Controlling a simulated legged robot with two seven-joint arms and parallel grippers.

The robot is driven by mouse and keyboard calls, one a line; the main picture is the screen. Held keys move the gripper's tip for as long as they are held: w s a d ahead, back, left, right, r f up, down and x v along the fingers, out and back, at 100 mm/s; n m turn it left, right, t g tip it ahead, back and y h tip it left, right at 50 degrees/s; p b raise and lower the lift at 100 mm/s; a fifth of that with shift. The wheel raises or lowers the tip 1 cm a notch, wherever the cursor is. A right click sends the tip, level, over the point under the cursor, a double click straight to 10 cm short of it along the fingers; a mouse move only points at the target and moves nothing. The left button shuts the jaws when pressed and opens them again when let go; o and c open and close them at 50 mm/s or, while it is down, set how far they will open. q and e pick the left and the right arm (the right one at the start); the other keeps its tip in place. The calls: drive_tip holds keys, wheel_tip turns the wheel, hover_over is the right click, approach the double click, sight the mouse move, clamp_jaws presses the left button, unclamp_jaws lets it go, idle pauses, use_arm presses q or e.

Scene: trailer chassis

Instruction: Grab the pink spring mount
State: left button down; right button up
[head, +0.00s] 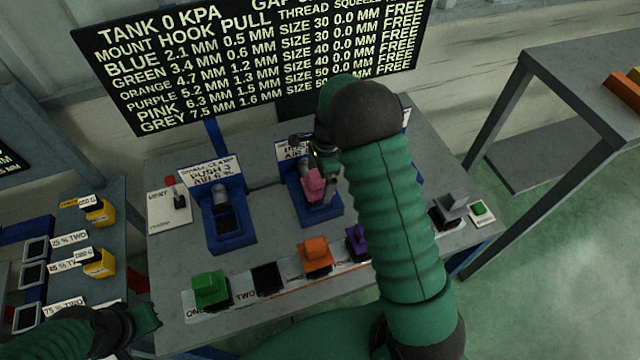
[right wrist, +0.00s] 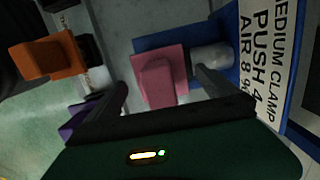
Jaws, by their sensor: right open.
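The pink spring mount (head: 313,187) sits in the blue medium clamp (head: 327,218) in the middle of the bench, below my right gripper (head: 315,155). In the right wrist view the pink mount (right wrist: 160,78) shows between the two dark fingers of my right gripper (right wrist: 163,88), which are apart. I cannot tell whether either finger touches it. A grey cylinder of the clamp (right wrist: 210,56) is beside the mount. My left gripper (head: 145,318) is low at the left, away from the mount; its jaw state is unclear.
The front row has a green mount (head: 210,288), an orange mount (head: 316,252), a purple mount (head: 357,240) and a grey mount (head: 447,208). The small clamp (head: 229,226) stands left of the medium clamp. A sign board (head: 250,60) stands behind. My right arm hides some of the bench.

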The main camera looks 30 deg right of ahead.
drive_tip(key=shift+f, duration=0.7)
drive_tip(key=shift+w+a+f, duration=0.2)
drive_tip(key=shift+w+f, duration=0.05)
drive_tip(key=shift+w+a, duration=0.15)
drive_tip(key=shift+a, duration=0.25)
drive_tip(key=shift+s+a+r, duration=0.15)
drive_tip(key=shift+s+r, duration=0.05)
drive_tip(key=shift+s, duration=0.05)
drive_tip(key=c, duration=0.8)
drive_tip(key=shift+d+f, duration=0.1)
drive_tip(key=shift+d, duration=0.25)
drive_tip(key=c, duration=0.7)
drive_tip(key=shift+a, duration=0.15)
clamp_jaws()
